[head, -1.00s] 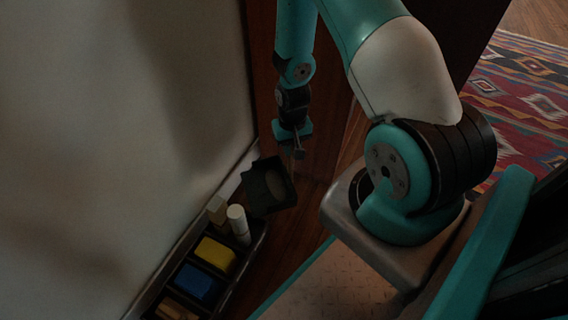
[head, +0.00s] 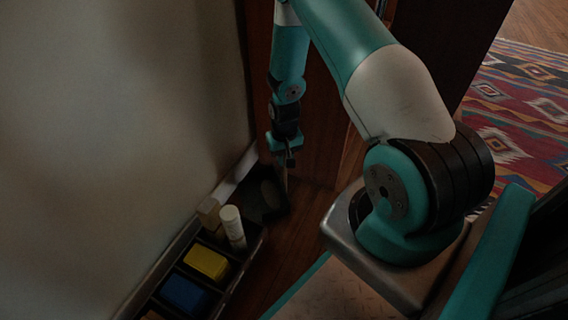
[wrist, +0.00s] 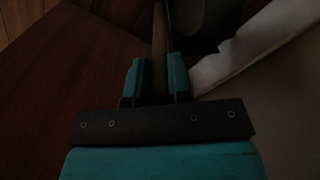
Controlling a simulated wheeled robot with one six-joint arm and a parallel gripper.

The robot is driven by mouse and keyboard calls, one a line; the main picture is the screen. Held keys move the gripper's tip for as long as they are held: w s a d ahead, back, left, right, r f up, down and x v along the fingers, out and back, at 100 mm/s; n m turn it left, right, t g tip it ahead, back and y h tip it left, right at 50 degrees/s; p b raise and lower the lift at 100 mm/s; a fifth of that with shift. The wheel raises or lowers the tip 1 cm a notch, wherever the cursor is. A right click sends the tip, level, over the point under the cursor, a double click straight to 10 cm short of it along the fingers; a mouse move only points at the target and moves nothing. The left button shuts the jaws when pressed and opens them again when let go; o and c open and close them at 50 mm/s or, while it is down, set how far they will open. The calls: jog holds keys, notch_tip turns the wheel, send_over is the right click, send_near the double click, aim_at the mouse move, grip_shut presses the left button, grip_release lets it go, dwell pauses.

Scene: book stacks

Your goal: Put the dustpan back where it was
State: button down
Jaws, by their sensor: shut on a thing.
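The dark dustpan (head: 266,203) hangs low beside the far end of the caddy, near the wall and floor. My gripper (head: 285,160) is above it and shut on its handle. In the wrist view the thin handle (wrist: 159,38) runs between the two teal fingers of my gripper (wrist: 154,72). Part of a rounded dark shape, likely the pan, shows at the top of that view (wrist: 195,18). The pan is in deep shadow, so I cannot tell whether it touches the floor or the caddy.
A dark caddy (head: 232,284) by the wall holds a yellow block (head: 207,262), a blue block (head: 185,294), a white cylinder (head: 232,222) and a pale block (head: 208,212). A pale baseboard (head: 236,172) runs behind it. Wooden floor lies right; a patterned rug (head: 520,110) lies farther off.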

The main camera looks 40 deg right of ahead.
jog(key=shift+w+d+f+b, duration=0.1)
jog(key=shift+w+f+b, duration=0.15)
jog(key=shift+f, duration=0.25)
jog(key=c, duration=1.1)
grip_release()
jog(key=shift+s+f, duration=0.1)
jog(key=shift+f, duration=0.05)
jog(key=shift+o, duration=0.2)
